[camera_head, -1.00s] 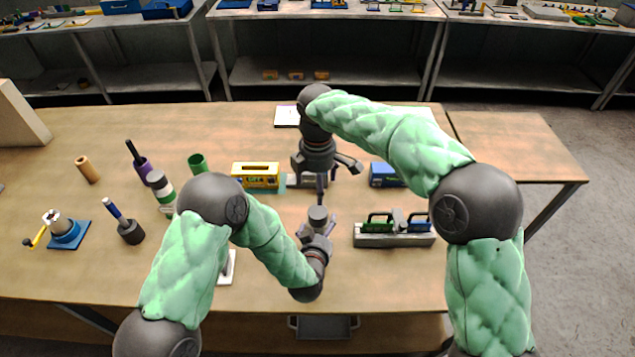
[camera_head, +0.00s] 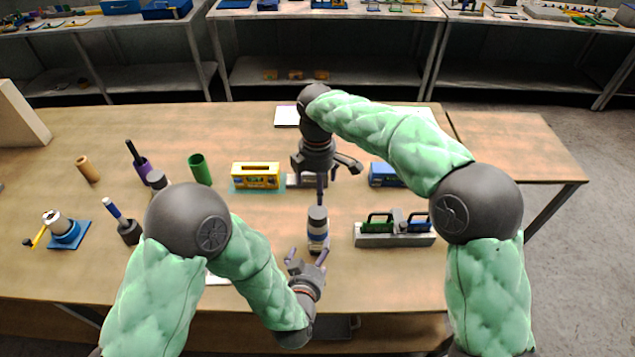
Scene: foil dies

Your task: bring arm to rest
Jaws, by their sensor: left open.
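My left gripper (camera_head: 308,254) is open and empty near the front of the table, its fingers pointing away from me. My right gripper (camera_head: 336,174) hangs over the middle of the table, behind that cylinder. A grey block (camera_head: 306,181) lies partly hidden beneath it. Its fingers overlap with dark parts, so I cannot tell their opening.
A yellow box (camera_head: 256,176) and a blue box (camera_head: 384,175) flank the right gripper. A grey rack with green and blue handles (camera_head: 395,240) stands at right. A green cup (camera_head: 200,169), several handled tools and a blue-based device (camera_head: 65,235) stand left. My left arm hides some table.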

